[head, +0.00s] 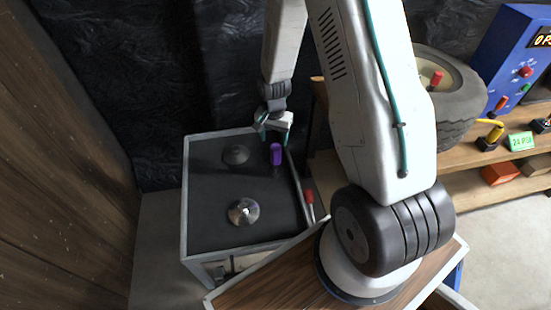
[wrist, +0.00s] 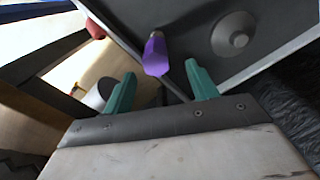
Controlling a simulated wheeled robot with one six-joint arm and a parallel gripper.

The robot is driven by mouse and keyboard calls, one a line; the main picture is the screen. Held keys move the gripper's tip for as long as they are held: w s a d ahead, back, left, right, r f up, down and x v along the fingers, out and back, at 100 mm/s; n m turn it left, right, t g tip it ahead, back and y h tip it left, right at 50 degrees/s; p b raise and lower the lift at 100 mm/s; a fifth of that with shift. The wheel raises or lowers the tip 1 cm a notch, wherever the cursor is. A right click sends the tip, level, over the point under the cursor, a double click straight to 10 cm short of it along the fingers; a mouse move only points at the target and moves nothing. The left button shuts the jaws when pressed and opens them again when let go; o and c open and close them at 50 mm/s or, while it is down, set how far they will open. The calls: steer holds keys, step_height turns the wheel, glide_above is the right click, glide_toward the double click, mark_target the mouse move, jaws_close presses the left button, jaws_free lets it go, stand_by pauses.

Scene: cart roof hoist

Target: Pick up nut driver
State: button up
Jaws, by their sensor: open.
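A tool with a purple handle (head: 276,154), which I take to be the nut driver, is at the far right part of the dark cart top (head: 207,200). In the wrist view its purple handle (wrist: 155,57) lies just beyond and between the fingertips. Its working end is mostly hidden. My gripper (head: 273,129) is open over the far edge of the cart, close to the handle. In the wrist view both green fingers (wrist: 160,74) are apart with nothing held between them. I cannot tell whether they touch the handle.
A red-handled tool (head: 309,197) is at the cart's right edge. A dark round piece (head: 235,155) and a shiny metal disc (head: 244,211) sit on the cart top. A wooden shelf (head: 465,155) with a wheel (head: 455,95) stands to the right, a wooden wall (head: 60,160) to the left.

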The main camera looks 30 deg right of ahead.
mark_target(276, 156)
steer(key=f, duration=1)
steer(key=shift+s+d, duration=0.2)
jaws_close()
